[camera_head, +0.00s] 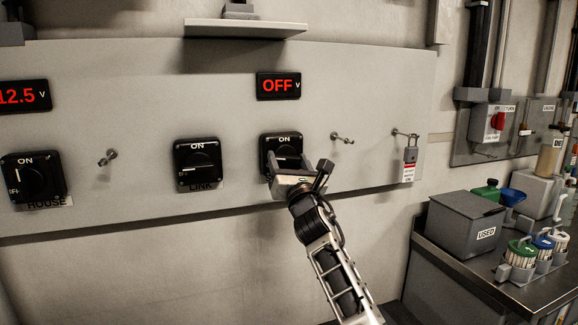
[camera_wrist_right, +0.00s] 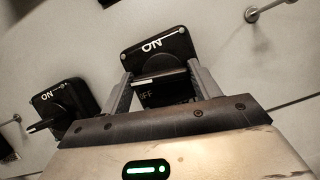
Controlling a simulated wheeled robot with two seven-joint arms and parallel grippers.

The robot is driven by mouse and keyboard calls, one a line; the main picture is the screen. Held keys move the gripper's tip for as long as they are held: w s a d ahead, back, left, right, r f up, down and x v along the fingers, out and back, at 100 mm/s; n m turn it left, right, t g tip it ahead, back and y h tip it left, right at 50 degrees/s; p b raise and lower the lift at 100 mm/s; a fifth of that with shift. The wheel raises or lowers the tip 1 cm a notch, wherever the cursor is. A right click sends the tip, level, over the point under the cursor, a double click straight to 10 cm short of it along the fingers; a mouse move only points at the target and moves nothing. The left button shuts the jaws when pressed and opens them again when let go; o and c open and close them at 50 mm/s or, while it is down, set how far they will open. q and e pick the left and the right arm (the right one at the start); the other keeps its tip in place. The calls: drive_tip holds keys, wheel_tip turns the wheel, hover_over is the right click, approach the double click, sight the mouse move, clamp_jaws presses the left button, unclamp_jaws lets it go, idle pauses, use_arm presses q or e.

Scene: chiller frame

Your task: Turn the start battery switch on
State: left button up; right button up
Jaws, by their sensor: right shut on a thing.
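The switch under the red OFF display (camera_head: 278,86) is a black square plate (camera_head: 283,139) marked ON at its top; its name label is hidden behind my gripper. My right gripper (camera_head: 287,162) reaches up from below and is shut on this switch's knob. In the right wrist view the switch plate (camera_wrist_right: 150,47) lies ahead, and the gripper (camera_wrist_right: 160,84) has one finger on each side of the knob. A white line and the OFF marking show between the fingers. My left gripper is out of view.
The LINK switch (camera_head: 197,164) is close on the left, and the HOUSE switch (camera_head: 32,178) farther left. A hook with a padlock (camera_head: 410,154) and a bare hook (camera_head: 342,138) are on the right. A grey USED box (camera_head: 465,222) stands on the counter at the right.

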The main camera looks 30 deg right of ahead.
drive_tip(key=m, duration=0.2)
drive_tip(key=m+g+h, duration=0.1)
drive_tip(key=m, duration=0.1)
drive_tip(key=shift+a+h+b, duration=0.1)
drive_tip(key=shift+h+b, duration=0.2)
drive_tip(key=m+g, duration=0.1)
drive_tip(key=m, duration=0.1)
drive_tip(key=m+g+h+p, duration=0.1)
drive_tip(key=m, duration=0.1)
drive_tip(key=m+h, duration=0.1)
drive_tip(key=m, duration=0.2)
drive_tip(key=shift+r+g, duration=0.25)
drive_tip(key=shift+g, duration=0.15)
drive_tip(key=m+g+p, duration=0.1)
drive_tip(key=m+p, duration=0.1)
drive_tip(key=m, duration=0.1)
drive_tip(key=m+g+p, duration=0.1)
drive_tip(key=m, duration=0.2)
drive_tip(key=shift+r+p, duration=0.1)
drive_tip(key=shift+p, duration=0.25)
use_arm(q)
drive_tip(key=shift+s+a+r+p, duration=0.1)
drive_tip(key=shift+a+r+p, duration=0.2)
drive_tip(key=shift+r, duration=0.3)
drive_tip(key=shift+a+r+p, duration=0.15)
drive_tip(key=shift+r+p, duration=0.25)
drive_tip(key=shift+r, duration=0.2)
use_arm(e)
drive_tip(key=shift+m+g, duration=0.5)
drive_tip(key=shift+m, duration=0.6)
